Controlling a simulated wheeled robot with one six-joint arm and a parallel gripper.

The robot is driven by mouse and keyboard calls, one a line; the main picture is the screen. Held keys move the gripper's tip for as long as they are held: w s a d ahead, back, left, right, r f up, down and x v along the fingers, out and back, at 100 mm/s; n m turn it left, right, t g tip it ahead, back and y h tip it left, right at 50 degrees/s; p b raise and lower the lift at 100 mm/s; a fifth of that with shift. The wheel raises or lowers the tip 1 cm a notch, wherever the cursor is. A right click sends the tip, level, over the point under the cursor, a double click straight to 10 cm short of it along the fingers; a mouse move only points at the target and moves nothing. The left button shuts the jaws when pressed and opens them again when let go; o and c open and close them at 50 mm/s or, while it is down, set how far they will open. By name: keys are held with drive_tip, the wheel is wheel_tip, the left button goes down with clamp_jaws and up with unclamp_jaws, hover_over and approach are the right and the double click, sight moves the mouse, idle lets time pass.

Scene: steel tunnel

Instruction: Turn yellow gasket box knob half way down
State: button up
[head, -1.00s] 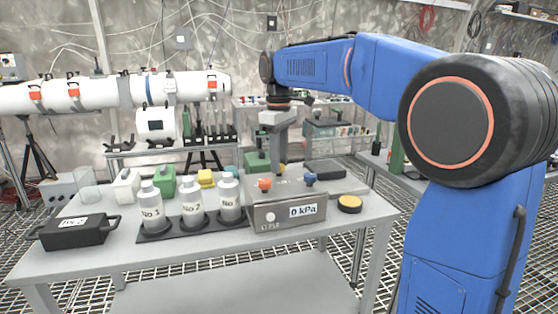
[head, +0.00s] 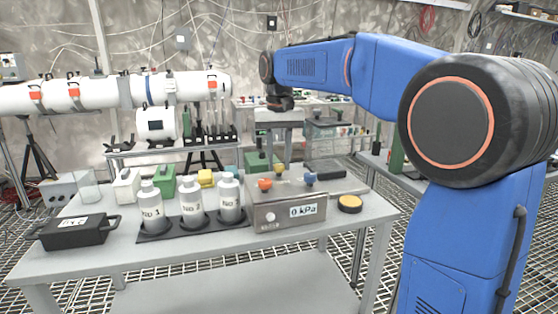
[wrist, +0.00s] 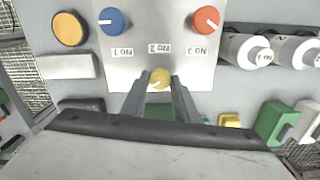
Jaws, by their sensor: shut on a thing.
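The grey metal gasket box (head: 338,187) stands on the table with a "0 kPa" label on its front. Its top carries an orange-red knob (head: 265,184), a blue knob (head: 310,179) and, at the back between them, the yellow knob (head: 279,169). In the wrist view the yellow knob (wrist: 160,77) sits by the "No 2" label, with a pale mark on it. My gripper (wrist: 160,82) points down and is shut on the yellow knob, one finger on each side. The blue knob (wrist: 112,21) and orange-red knob (wrist: 206,19) are clear of the fingers.
White bottles (head: 192,200) in a dark tray stand left of the box. A yellow-topped round button (head: 349,203) is at its right. A black case (head: 73,231) lies at the table's left. Green, white and yellow containers (head: 163,186) stand behind the bottles.

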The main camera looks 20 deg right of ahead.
sight(279, 165)
drive_tip(key=m, duration=0.4)
drive_tip(key=shift+m, duration=0.3)
idle(0.3)
drive_tip(key=o, duration=1.1)
drive_tip(key=shift+c, duration=0.2)
drive_tip(key=shift+r, duration=0.1)
wheel_tip(279, 165, up, 17)
drive_tip(key=shift+r, duration=0.1)
